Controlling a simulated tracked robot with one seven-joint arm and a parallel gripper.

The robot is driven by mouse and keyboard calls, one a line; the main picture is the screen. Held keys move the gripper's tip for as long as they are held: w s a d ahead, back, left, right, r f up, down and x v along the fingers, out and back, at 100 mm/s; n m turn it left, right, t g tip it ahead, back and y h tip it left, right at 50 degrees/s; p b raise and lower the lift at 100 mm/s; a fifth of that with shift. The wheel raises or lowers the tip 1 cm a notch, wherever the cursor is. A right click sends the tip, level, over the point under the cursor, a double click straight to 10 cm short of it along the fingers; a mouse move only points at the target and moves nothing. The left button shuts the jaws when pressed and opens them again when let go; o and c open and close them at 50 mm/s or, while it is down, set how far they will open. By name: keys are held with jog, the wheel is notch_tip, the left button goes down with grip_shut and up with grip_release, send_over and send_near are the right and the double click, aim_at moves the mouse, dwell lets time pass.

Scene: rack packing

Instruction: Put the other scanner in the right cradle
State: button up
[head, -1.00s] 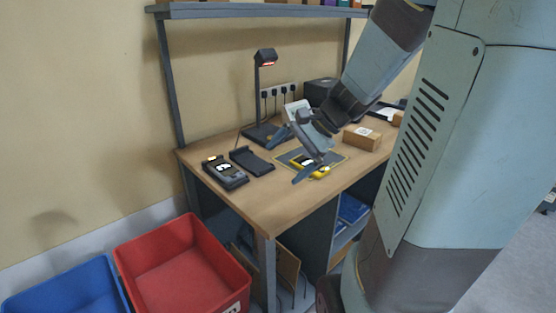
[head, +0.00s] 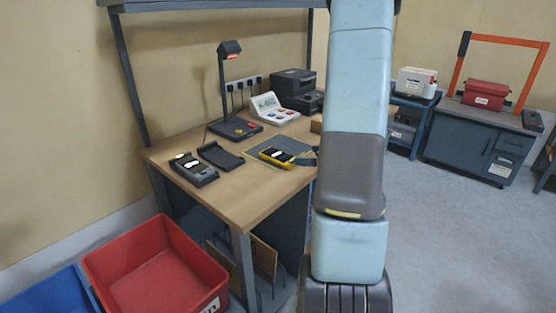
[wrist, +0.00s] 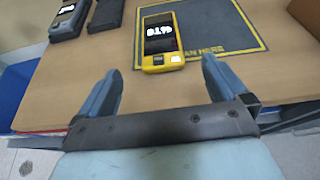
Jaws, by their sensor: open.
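The yellow scanner (head: 277,157) lies screen up on the dark mat. In the wrist view the yellow scanner (wrist: 161,62) is just ahead of my open fingers, near the mat's left edge. My gripper (wrist: 158,68) is open and empty, with a finger to each side of the scanner's near end. It shows partly in the head view (head: 307,158), behind my arm. The right cradle (head: 222,156) is dark and empty. The left cradle beside it holds a dark scanner (head: 195,167). Both cradles show at the wrist view's top left.
The mat (wrist: 215,28) has a yellow border and lettering. A lamp-like stand (head: 229,90), a keypad device (head: 274,108) and a dark printer-like box (head: 293,83) stand at the bench's back. A red bin (head: 158,275) is on the floor in front.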

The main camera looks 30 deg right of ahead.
aim_at(281, 156)
jog(key=x, duration=1.3)
jog(key=shift+w+a+f, duration=0.15)
jog(key=shift+w, duration=0.15)
jog(key=c, duration=1.2)
jog(key=shift+r, duration=0.4)
jog(key=r, duration=0.3)
jog(key=shift+s+r, duration=0.1)
jog(key=shift+s, duration=0.2)
jog(key=s+r, duration=0.2)
jog(key=s+a+r, duration=0.1)
jog(key=s+r, duration=0.1)
jog(key=r, duration=0.1)
jog(key=shift+s+r, duration=0.15)
jog(key=shift+s, duration=0.05)
jog(key=s+a+r, duration=0.2)
jog(key=s+r, duration=0.1)
jog(key=s, duration=0.5)
jog(key=shift+s+r, duration=0.4)
